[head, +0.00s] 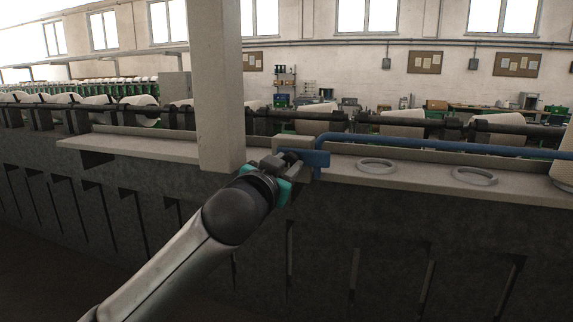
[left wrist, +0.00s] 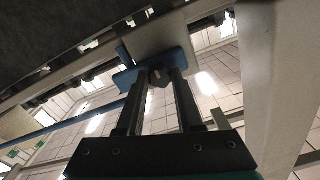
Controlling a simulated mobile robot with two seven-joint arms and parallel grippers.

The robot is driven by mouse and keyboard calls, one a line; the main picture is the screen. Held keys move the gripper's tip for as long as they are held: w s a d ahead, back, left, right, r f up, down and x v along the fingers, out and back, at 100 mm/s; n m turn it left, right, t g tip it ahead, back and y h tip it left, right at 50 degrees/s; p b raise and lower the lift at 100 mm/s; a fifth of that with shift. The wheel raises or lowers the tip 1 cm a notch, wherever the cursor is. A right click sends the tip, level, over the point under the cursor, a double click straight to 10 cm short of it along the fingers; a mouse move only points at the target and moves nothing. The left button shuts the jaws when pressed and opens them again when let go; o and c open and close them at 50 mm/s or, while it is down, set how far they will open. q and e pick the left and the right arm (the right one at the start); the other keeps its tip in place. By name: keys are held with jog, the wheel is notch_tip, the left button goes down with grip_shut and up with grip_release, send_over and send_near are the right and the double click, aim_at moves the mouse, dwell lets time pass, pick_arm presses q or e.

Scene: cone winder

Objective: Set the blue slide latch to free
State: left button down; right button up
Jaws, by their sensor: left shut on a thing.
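The blue slide latch (head: 317,158) sits on the machine's ledge, just right of the pale pillar, by the left end of a long blue bar (head: 440,149). My left gripper (head: 280,162) is at the latch from the front and covers part of it. In the left wrist view, the blue latch (left wrist: 180,58) lies across the fingertips. My left gripper (left wrist: 158,80) is shut on a small dark knob (left wrist: 158,77) in front of the blue part. The latch's far side is hidden. My right gripper is in neither view.
The pale pillar (head: 214,90) rises close to the left of my gripper. Two pale rings (head: 376,169) (head: 474,182) lie on the ledge (head: 420,176) to the right. A row of cones and dark rollers runs behind the ledge.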

pick_arm(q)
jog(key=a+p, duration=0.1)
jog(key=w+a, duration=0.1)
jog(key=a, duration=0.1)
jog(key=a+p, duration=0.1)
jog(key=a, duration=0.1)
jog(key=shift+w+p, duration=0.3)
jog(key=shift+w, duration=0.05)
jog(key=shift+a, duration=0.1)
jog(key=c, duration=0.5)
grip_release()
jog(key=shift+c, duration=0.2)
